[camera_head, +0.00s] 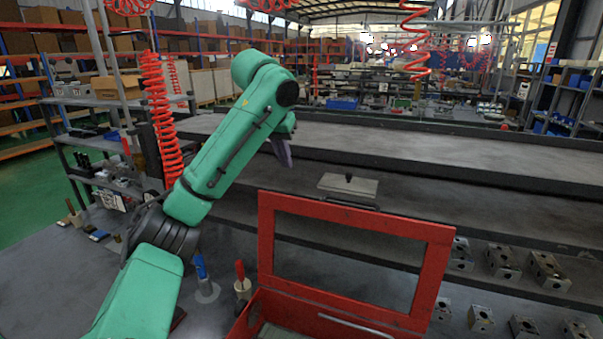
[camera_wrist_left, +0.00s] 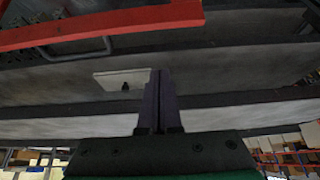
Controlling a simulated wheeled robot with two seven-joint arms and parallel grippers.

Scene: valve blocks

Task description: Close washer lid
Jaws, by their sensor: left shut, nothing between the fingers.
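The washer (camera_head: 275,326) is a red box at the bottom of the head view. Its lid, a red frame (camera_head: 345,211) around an open window, stands raised and upright, with a dark handle on its top edge. My left gripper (camera_head: 284,153) is above and beyond the lid's upper left corner in the picture, apart from it. In the left wrist view its two fingers (camera_wrist_left: 158,97) are shut together with nothing between them, and the red lid edge (camera_wrist_left: 100,25) with its handle crosses the upper left. My right gripper is not in view.
A light plate (camera_head: 348,186) with a dark knob lies on the grey bench (camera_head: 430,186) behind the lid. Metal valve blocks (camera_head: 503,262) sit to the right. A red-handled tool (camera_head: 240,271) and a blue-handled one (camera_head: 201,267) stand left of the washer. A red coiled hose (camera_head: 160,115) hangs at left.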

